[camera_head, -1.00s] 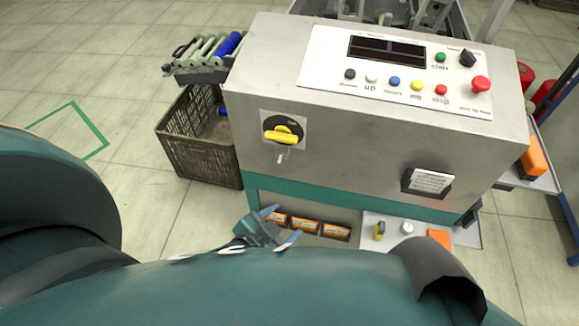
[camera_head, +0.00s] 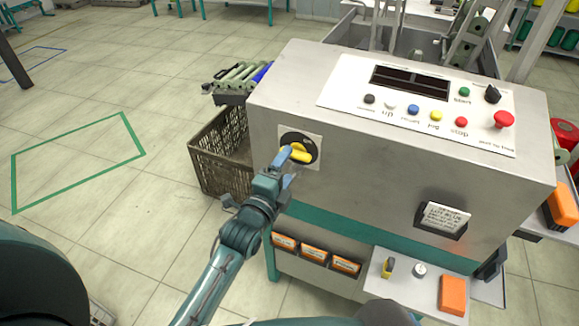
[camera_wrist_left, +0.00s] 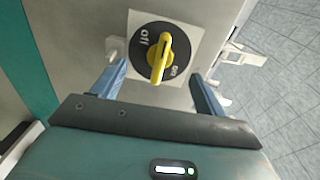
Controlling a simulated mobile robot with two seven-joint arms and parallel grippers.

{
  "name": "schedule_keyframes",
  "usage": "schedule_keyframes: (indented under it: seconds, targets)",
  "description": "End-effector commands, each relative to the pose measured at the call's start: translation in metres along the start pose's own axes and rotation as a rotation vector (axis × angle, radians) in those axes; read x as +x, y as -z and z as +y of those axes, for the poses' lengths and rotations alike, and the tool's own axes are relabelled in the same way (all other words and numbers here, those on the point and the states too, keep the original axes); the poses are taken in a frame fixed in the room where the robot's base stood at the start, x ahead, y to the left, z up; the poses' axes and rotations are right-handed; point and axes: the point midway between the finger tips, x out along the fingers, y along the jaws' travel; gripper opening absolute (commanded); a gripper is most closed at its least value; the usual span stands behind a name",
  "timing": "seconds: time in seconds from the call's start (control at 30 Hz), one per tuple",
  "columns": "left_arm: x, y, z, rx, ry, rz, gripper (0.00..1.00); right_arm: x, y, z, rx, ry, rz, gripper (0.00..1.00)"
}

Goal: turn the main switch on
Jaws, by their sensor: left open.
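The main switch is a yellow rotary handle (camera_wrist_left: 159,58) on a black round plate (camera_wrist_left: 143,35) marked "off" and "on", set on a pale square on the machine's front. In the head view the yellow handle (camera_head: 297,153) shows partly behind my left gripper (camera_head: 286,160). In the left wrist view the handle lies between the two blue fingers of the left gripper (camera_wrist_left: 157,85), with gaps on both sides. The gripper is open; I see no contact. The handle's long axis runs up and down in the wrist view. My right gripper is not in view.
The grey machine (camera_head: 360,165) has a button panel (camera_head: 420,105) on its sloped top. A brown crate (camera_head: 220,155) stands to its left. A low shelf (camera_head: 400,290) with an orange block (camera_head: 453,295) is at the lower right. Floor at the left is clear.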

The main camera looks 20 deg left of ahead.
Motion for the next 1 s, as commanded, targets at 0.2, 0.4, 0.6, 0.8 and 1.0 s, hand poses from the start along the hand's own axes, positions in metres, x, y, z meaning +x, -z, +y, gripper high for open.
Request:
schedule_keyframes:
  seconds: [0.2, 0.4, 0.6, 0.8, 1.0]
  targets:
    - [0.032, 0.001, 0.003, -0.003, 0.003, 0.000, 0.73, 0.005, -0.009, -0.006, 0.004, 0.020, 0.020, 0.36]
    - [0.029, 0.000, 0.000, -0.002, -0.001, 0.000, 0.73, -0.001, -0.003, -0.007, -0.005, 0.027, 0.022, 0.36]
    - [0.029, 0.000, 0.000, -0.002, -0.001, 0.000, 0.73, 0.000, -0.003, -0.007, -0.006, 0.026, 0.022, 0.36]
    - [0.034, 0.000, 0.001, -0.002, -0.001, 0.001, 0.73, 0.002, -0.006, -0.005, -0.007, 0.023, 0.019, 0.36]
    - [0.040, 0.001, 0.001, -0.003, -0.001, 0.001, 0.73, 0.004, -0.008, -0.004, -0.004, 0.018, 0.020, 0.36]
